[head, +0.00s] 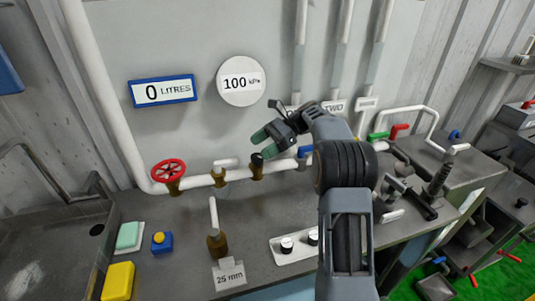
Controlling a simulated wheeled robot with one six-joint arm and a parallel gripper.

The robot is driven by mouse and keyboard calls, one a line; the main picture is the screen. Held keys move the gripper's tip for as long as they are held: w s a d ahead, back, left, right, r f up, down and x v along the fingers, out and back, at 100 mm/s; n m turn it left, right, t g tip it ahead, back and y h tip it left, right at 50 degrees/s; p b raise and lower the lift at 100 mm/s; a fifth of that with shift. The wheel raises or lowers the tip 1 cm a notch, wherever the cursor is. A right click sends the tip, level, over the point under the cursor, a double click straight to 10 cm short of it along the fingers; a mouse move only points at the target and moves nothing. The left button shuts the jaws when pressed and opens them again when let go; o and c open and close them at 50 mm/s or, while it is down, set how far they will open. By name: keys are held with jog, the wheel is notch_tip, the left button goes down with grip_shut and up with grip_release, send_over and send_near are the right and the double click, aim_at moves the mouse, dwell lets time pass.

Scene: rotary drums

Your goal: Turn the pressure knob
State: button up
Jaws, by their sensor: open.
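A small dark knob (256,158) tops a brass fitting on the white pipe, below and right of the round gauge (241,81), which reads 100 kPa. No label on it is legible, so I cannot tell for certain that it is the pressure knob. My gripper (264,143) is open, with its green-tipped fingers pointing left, close to this knob. I cannot tell whether a finger touches it. Nothing shows between the fingers. My arm comes up from the bottom right and hides part of the pipe and bench.
A red handwheel (168,171) and another brass fitting (218,177) sit left on the same pipe. A blue-framed display (163,90) reads 0 LITRES. A yellow block (118,281) stands front left.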

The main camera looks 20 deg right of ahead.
jog(key=s+r+b, duration=0.1)
jog(key=s+r, duration=0.1)
jog(key=s, duration=0.3)
jog(key=shift+s+r, duration=0.25)
jog(key=shift+s, duration=0.05)
